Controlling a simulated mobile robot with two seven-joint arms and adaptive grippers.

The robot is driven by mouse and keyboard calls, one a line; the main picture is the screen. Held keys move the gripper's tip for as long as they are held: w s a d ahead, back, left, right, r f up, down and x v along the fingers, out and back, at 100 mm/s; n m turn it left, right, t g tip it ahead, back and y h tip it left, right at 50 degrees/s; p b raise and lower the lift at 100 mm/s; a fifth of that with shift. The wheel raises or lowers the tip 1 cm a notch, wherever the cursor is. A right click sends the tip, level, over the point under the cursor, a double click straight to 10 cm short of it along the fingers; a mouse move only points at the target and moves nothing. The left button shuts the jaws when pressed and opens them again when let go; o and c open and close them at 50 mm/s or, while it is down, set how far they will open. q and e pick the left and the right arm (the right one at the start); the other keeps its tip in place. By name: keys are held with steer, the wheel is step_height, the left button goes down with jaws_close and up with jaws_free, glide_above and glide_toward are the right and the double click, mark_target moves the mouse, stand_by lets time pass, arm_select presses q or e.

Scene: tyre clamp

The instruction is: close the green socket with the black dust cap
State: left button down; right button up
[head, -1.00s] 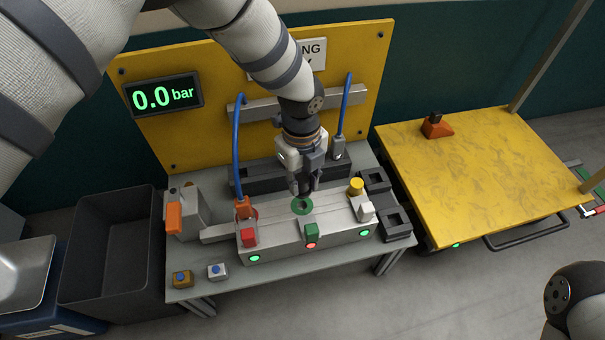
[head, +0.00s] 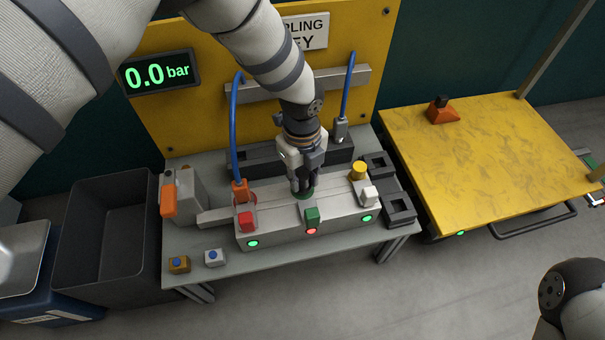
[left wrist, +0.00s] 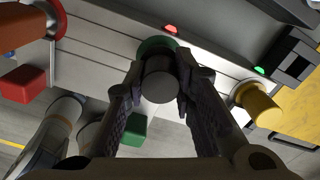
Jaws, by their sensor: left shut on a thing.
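The green socket (head: 307,196) is a green ring on top of the pale grey block, mostly hidden under my left gripper (head: 302,188). In the left wrist view the green ring (left wrist: 157,45) shows just beyond the black dust cap (left wrist: 161,84). My left gripper (left wrist: 160,88) is shut on the cap, with a finger on each side. The cap overlaps the ring in that view; I cannot tell whether it touches or sits in the socket. My right gripper is not in view.
An orange plug with a blue hose (head: 239,190) stands left of the socket, and a yellow cap (head: 358,170) right of it. Red (head: 247,221), green (head: 312,216) and white (head: 369,196) blocks line the front. A dark bin (head: 105,245) stands left; a yellow-topped cart (head: 480,140) right.

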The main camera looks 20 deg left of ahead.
arm_select(q)
steer(key=shift+f, duration=0.55)
steer(key=c, duration=1.3)
jaws_free()
